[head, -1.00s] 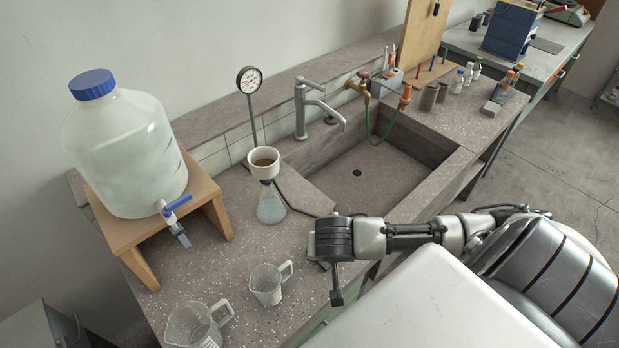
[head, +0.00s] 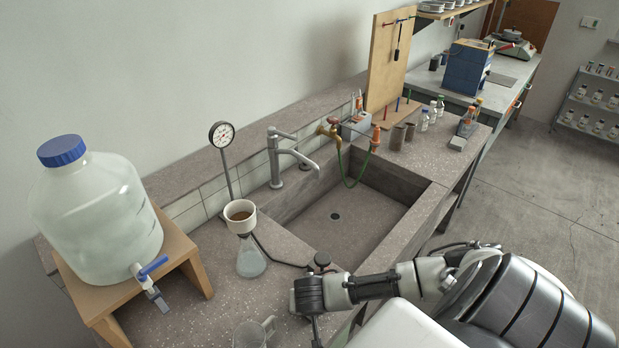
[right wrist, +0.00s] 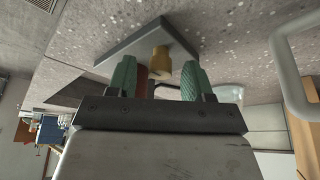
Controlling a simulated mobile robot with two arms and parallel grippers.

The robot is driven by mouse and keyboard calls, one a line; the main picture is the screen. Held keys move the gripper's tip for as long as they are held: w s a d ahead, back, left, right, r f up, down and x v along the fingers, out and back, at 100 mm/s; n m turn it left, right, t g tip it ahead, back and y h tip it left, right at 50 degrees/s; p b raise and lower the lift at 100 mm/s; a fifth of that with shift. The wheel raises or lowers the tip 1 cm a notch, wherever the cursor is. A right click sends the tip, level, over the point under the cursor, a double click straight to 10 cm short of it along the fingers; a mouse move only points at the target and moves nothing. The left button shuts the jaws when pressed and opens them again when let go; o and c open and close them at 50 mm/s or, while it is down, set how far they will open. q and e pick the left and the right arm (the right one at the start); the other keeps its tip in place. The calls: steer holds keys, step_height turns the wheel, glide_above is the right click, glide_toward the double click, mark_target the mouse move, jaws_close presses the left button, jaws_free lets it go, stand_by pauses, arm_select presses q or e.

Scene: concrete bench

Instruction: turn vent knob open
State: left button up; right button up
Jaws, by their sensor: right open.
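A dark round knob (head: 322,259) stands on the bench between the filter flask (head: 250,258) and the sink, with a dark hose running from the flask towards it. My right gripper (head: 316,332) hangs down at the lower edge of the head view, nearer than the knob; its tips are not clear there. In the right wrist view its green fingers (right wrist: 160,78) are apart. A brass-coloured cylinder (right wrist: 161,60) on a grey plate (right wrist: 140,45) shows between and beyond them, with a reddish-brown part (right wrist: 142,80) beside it. Contact cannot be told. My left gripper is out of view.
A large bottle (head: 95,215) with a blue tap stands on a wooden stand (head: 185,252) at left. A dial gauge (head: 222,135), a tap (head: 275,160) and a sink (head: 355,215) lie behind the knob. A glass jug (head: 252,333) stands left of my gripper.

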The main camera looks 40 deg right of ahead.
steer(key=shift+c, duration=0.6)
steer(key=c, duration=0.8)
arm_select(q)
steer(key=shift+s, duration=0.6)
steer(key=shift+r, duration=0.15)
arm_select(e)
steer(key=shift+s+d+r+n+y+p, duration=0.1)
steer(key=shift+n+y+p, duration=0.3)
steer(key=shift+n+p, duration=0.55)
steer(key=shift+n+t+y+p, duration=0.35)
steer(key=shift+n+p, duration=0.35)
steer(key=shift+n, duration=0.55)
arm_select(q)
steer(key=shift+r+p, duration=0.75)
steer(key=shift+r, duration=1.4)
arm_select(e)
steer(key=shift+d+n+y, duration=0.2)
steer(key=shift+n+y, duration=0.65)
steer(key=shift+n, duration=1.45)
